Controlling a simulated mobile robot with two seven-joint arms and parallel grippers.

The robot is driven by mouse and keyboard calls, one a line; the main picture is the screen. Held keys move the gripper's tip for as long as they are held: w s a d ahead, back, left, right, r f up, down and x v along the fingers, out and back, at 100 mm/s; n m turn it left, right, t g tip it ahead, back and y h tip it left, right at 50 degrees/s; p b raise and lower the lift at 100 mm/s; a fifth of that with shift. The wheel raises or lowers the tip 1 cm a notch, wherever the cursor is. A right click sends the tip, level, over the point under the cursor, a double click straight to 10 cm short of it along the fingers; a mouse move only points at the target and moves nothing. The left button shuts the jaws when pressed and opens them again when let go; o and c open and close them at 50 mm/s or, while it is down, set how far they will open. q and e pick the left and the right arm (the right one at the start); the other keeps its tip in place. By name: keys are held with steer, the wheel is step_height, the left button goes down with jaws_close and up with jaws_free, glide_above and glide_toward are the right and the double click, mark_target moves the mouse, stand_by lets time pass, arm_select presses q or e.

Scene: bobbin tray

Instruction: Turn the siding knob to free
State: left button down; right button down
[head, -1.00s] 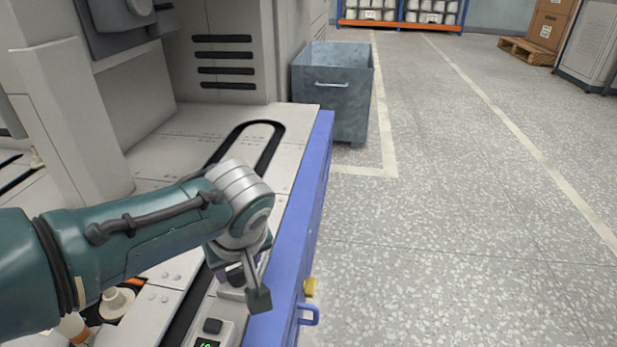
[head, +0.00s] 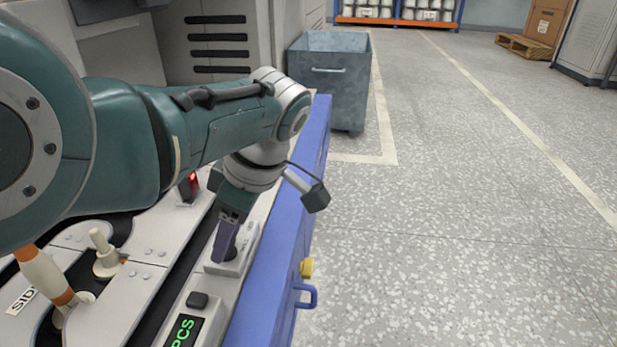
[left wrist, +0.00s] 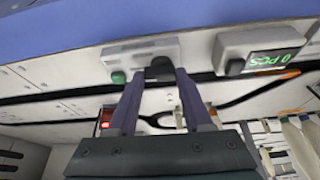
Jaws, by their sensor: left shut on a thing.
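The siding knob (left wrist: 159,66) is dark and sits on a light grey switch box (left wrist: 118,54) at the machine's front edge. In the left wrist view it lies between my left gripper's purple fingertips (left wrist: 159,76), which are shut on it. In the head view the left gripper (head: 228,250) points down onto the switch box (head: 222,268). Its fingers and wrist hide most of the knob there, so I cannot read its setting. My right gripper is not in view.
A counter box with a green display (left wrist: 268,60) reading 0 PCS stands beside the switch box. A red lamp (head: 192,179) glows by the dark track. A bobbin (head: 46,274) stands at lower left. The blue front panel (head: 270,270) carries a yellow button (head: 307,267). A grey bin (head: 335,90) stands beyond.

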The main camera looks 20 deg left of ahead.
arm_select(q)
steer(key=shift+n+b, duration=0.3)
steer(key=shift+n, duration=0.1)
steer(key=shift+c, duration=1.6)
jaws_free()
steer(key=shift+a, duration=0.1)
steer(key=p+v, duration=0.6)
steer(key=v, duration=0.4)
steer(key=shift+w, duration=0.15)
